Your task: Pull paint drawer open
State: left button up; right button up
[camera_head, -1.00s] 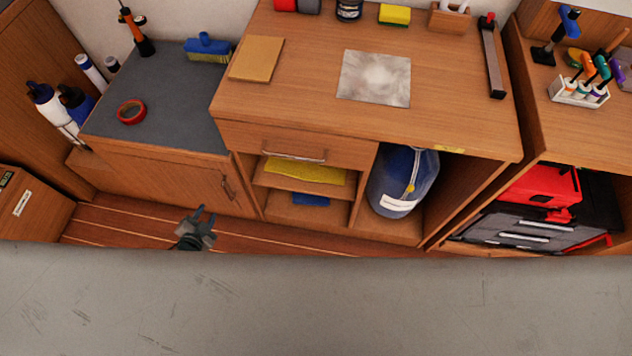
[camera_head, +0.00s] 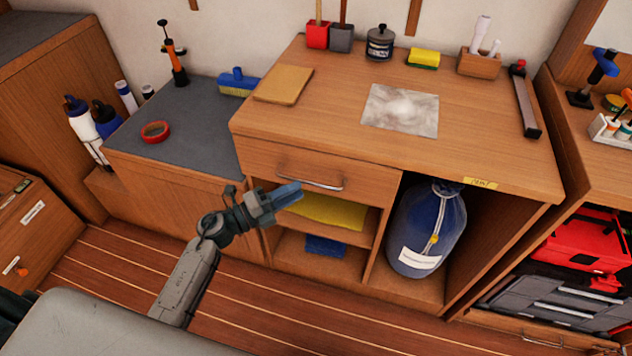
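A wooden drawer (camera_head: 268,158) sits under the left part of the workbench top. It is closed, with its front flush with the bench. Its metal bar handle (camera_head: 310,182) runs across the front. My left gripper (camera_head: 290,193) is in front of the drawer, just below and left of the handle in the picture. Its fingers point toward the bench and are seen nearly edge-on, so their gap is not clear. I cannot tell whether they touch anything. My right gripper is not in view.
Below the drawer are open shelves with a yellow cloth (camera_head: 333,212) and a blue item (camera_head: 326,246). A large blue bag (camera_head: 428,225) stands in the right bay. A low cabinet (camera_head: 180,194) adjoins on the left. The striped wooden floor (camera_head: 105,300) is clear in front.

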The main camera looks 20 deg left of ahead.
aim_at(312, 183)
pick_arm(q)
jog(key=x, duration=0.5)
jog(key=shift+w+d+p, duration=0.25)
jog(key=shift+w+p, duration=0.05)
jog(key=shift+p, duration=0.1)
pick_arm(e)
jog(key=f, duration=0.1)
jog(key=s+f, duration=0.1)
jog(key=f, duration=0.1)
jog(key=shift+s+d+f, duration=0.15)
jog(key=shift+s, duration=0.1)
pick_arm(q)
grip_shut()
